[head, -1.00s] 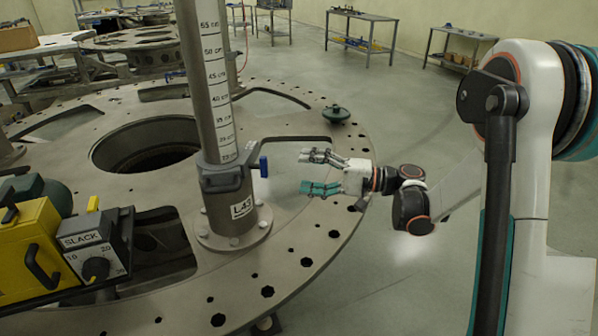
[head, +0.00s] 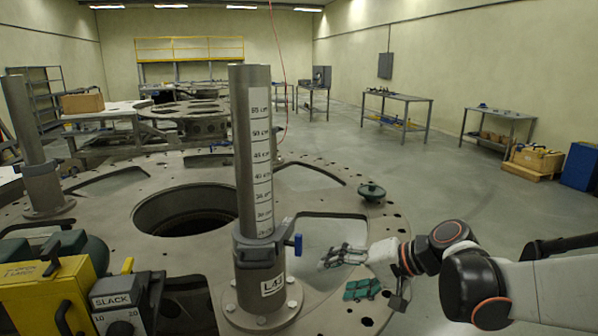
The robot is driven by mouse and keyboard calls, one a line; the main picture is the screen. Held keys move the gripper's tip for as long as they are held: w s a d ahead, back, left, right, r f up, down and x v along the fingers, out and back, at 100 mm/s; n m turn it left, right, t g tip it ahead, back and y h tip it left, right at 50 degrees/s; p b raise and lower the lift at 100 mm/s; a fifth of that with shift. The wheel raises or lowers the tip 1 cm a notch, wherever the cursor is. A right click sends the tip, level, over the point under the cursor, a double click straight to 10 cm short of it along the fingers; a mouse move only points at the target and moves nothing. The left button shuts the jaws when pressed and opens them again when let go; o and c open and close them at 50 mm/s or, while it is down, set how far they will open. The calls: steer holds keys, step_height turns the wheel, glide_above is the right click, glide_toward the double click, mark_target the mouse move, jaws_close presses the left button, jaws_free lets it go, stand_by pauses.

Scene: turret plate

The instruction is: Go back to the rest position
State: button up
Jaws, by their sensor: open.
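My gripper (head: 350,273) is at the lower right of the head view, over the rim of the round turret plate (head: 215,285). Its two teal-tipped fingers are spread apart with nothing between them. It points left toward the post (head: 254,150) with the centimetre scale. The post's collar, labelled L43 (head: 271,284), has a blue handle (head: 298,244). A gap shows between my gripper and this handle. My arm reaches in from the right edge.
A dark green knob-like part (head: 371,192) sits on the plate's far rim. A yellow box (head: 50,290) and a SLACK dial unit (head: 120,305) stand at lower left. Benches (head: 398,98) line the back right. The floor (head: 450,180) right of the plate is clear.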

steer(key=s+d+n+t+h, duration=0.1)
steer(key=s+d+h, duration=0.3)
steer(key=s, duration=0.5)
steer(key=s+d+n+h, duration=0.2)
steer(key=s+d+h, duration=0.3)
steer(key=s, duration=0.4)
steer(key=shift+s+d+f+t+h, duration=0.3)
steer(key=shift+d+f+t, duration=0.1)
steer(key=shift+d, duration=0.45)
